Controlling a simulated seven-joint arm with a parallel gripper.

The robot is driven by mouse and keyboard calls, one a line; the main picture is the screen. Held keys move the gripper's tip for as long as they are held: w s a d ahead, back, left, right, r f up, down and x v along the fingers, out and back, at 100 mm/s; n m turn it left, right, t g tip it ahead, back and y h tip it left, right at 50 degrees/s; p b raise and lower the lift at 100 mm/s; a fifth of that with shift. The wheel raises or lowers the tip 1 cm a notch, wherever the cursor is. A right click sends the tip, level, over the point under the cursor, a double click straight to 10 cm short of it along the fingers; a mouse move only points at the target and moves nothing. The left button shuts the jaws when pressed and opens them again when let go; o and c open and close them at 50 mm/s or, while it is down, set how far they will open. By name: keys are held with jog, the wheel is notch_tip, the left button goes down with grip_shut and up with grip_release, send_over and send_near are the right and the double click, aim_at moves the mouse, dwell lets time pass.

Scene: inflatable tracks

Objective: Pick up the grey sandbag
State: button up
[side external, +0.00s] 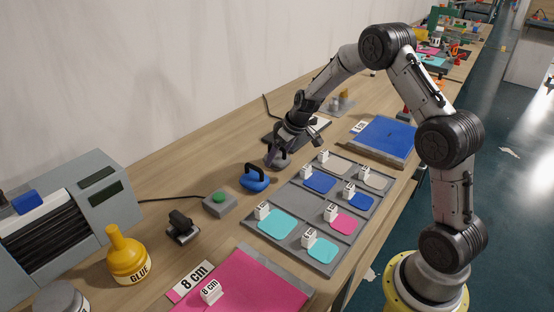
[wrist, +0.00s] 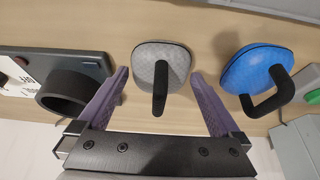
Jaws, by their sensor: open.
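The grey sandbag (wrist: 149,60) has a rounded square body and a black handle, and it rests on the wooden table. In the wrist view it sits at the centre, just beyond and between the two purple fingers. My gripper (wrist: 158,82) is open, with nothing between its fingertips except the black handle's line of view. In the side external view my gripper (side external: 276,154) is over the grey sandbag (side external: 284,161), which it partly hides. I cannot tell whether the fingers touch it.
A blue sandbag (side external: 255,180) with a black handle stands close beside it, also at right in the wrist view (wrist: 255,70). A dark stand with a black ring (wrist: 62,90) is at left. The grey compartment tray (side external: 283,200) lies in front. A green-button box (side external: 219,204) stands nearby.

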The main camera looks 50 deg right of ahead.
jog(key=shift+w+f, duration=0.1)
grip_shut()
dwell(0.6)
jog(key=shift+w+r, duration=0.1)
jog(key=shift+r, duration=0.1)
